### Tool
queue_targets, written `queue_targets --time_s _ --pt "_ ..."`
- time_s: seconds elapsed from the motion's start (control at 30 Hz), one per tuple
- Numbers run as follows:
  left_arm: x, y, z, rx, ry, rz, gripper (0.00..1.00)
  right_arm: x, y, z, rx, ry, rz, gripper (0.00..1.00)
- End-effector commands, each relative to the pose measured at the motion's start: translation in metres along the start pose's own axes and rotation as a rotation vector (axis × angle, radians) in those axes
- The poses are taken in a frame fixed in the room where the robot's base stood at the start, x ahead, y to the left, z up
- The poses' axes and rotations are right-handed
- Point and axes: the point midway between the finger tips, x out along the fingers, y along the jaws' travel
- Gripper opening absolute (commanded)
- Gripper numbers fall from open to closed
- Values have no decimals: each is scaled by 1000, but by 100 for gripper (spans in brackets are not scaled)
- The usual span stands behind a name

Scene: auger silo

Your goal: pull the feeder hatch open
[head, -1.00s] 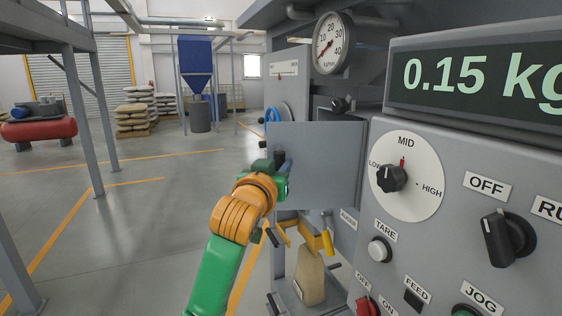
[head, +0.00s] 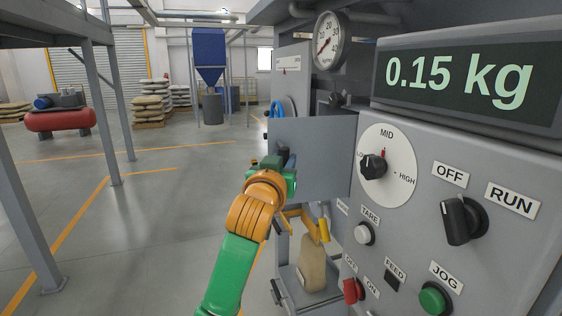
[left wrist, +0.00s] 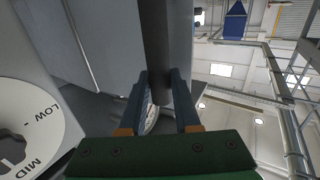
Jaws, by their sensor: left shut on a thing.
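The feeder hatch (head: 325,160) is a flat grey panel in the middle of the head view, left of the control panel. It appears swung out from the machine, with part of a dark recess showing above its top edge. My left gripper (head: 284,158) is at the hatch's left side. In the left wrist view the fingers (left wrist: 160,95) are shut on a dark upright bar, the hatch handle (left wrist: 156,40). In the head view the handle is mostly hidden by the gripper. My right gripper is out of view.
The control panel (head: 420,215) with knobs and a display (head: 465,85) reading 0.15 kg stands close on the right. A round gauge (head: 331,40) is above the hatch. A tan sack (head: 312,262) stands below it. Open floor (head: 150,220) lies to the left.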

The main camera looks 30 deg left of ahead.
Motion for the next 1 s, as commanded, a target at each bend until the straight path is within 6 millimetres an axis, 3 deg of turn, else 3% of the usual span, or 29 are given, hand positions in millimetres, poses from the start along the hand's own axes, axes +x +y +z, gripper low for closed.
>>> queue_targets --time_s 0.03,0.07,0.13,0.17,0.47,0.8,1.0 --pt "0 2 0 -1 0 5 0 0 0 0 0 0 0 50" --pt "0 2 0 -1 0 5 39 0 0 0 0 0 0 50" --pt "0 1 0 -1 -1 4 58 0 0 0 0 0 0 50" --pt "0 1 0 -1 -1 4 61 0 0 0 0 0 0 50" --pt "-3 1 1 -1 1 1 61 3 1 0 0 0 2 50" --pt "-65 4 2 0 2 5 61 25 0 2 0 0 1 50" --pt "-70 3 0 1 -2 3 61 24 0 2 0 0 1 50"
